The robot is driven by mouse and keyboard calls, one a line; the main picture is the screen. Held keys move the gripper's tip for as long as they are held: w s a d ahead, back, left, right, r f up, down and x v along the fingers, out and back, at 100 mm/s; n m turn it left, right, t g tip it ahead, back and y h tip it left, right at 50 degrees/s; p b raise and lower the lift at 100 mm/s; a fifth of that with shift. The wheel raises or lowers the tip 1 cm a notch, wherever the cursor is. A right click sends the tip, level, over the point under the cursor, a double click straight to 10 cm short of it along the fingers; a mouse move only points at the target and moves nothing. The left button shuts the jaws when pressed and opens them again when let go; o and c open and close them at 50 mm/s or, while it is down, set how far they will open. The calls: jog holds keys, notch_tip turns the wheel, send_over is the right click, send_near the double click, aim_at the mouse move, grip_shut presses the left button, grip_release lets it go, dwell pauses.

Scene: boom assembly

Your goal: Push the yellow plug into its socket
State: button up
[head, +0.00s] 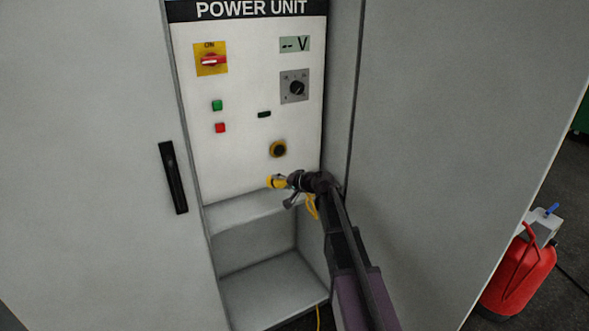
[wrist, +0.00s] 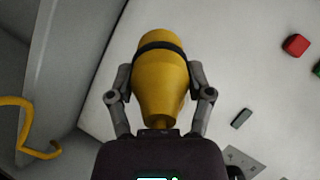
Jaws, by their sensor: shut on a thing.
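The yellow plug (wrist: 160,85) has a dark band and fills the middle of the wrist view. My gripper (wrist: 160,88) is shut on it, with one finger on each side. In the head view the plug (head: 277,182) points left from my gripper (head: 290,184), in front of the lower part of the white panel. The plug appears apart from the socket. The socket does not show in the wrist view, and the plug's front end is hidden there.
A yellow cable (head: 312,206) hangs by my gripper and also shows in the wrist view (wrist: 25,104). The panel has a red switch (head: 212,60), a knob (head: 296,87) and green and red buttons. Cabinet walls stand close on both sides. A shelf (head: 275,288) lies below.

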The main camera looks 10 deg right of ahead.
jog(key=w+d+r+m+t+h+b, duration=0.2)
jog(key=w+d+r+m+t+h, duration=0.1)
jog(key=t, duration=0.4)
jog(key=w+d+m, duration=0.1)
jog(key=w+d, duration=0.1)
jog(key=shift+w+d+r+m+h+b, duration=0.25)
jog(key=shift+w+d+m+h+b, duration=0.05)
jog(key=shift+w+d+m+b, duration=0.1)
jog(key=shift+w, duration=0.15)
jog(key=shift+x, duration=2.75)
jog(key=shift+w+a, duration=0.25)
jog(key=shift+w, duration=0.25)
dwell(0.4)
jog(key=o, duration=1.3)
jog(key=shift+s, duration=0.1)
